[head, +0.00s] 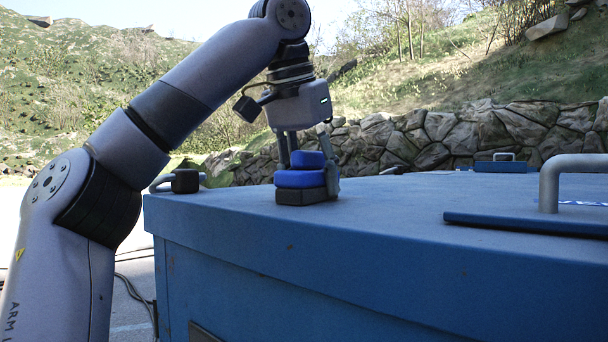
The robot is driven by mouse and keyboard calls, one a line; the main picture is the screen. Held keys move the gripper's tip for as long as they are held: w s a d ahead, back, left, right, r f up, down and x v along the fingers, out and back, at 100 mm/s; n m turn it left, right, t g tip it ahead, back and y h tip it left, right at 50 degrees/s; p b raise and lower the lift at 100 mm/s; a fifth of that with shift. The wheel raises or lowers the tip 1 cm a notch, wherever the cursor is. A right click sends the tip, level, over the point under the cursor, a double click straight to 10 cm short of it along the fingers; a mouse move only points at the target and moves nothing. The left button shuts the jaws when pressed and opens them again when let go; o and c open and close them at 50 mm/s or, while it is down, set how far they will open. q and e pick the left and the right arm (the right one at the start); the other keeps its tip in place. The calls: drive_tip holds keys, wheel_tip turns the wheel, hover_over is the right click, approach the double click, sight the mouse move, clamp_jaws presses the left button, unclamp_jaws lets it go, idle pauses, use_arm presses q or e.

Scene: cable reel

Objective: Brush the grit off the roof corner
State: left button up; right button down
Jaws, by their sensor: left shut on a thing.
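My left gripper (307,172) points down over the blue roof (400,205) and is shut on a blue brush (300,179). The brush has a blue body and a dark block at its bottom, which looks to be on or just above the roof surface. I cannot tell whether it touches. Its fingers stand on either side of the brush's upper part. I cannot make out any separate grit on the roof or its near left corner. My right gripper is not in view.
A grey handle on a blue hatch plate (525,221) stands at the right. A smaller handled plate (500,166) is farther back. A black block (185,181) and a grey handle sit at the left edge. The middle of the roof is clear. A stone wall (450,137) stands behind.

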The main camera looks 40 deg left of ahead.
sight(353, 194)
use_arm(q)
drive_tip(key=shift+w+r, duration=0.15)
drive_tip(key=shift+w, duration=0.35)
drive_tip(key=shift+w+p, duration=0.7)
drive_tip(key=shift+w, duration=0.2)
drive_tip(key=shift+w+a, duration=0.25)
drive_tip(key=shift+w, duration=0.15)
drive_tip(key=shift+w+f, duration=0.2)
drive_tip(key=shift+w, duration=1.4)
drive_tip(key=shift+w+a+r, duration=0.1)
drive_tip(key=shift+w+a, duration=0.05)
drive_tip(key=shift+w, duration=0.85)
drive_tip(key=shift+w+a, duration=0.15)
drive_tip(key=shift+w, duration=0.8)
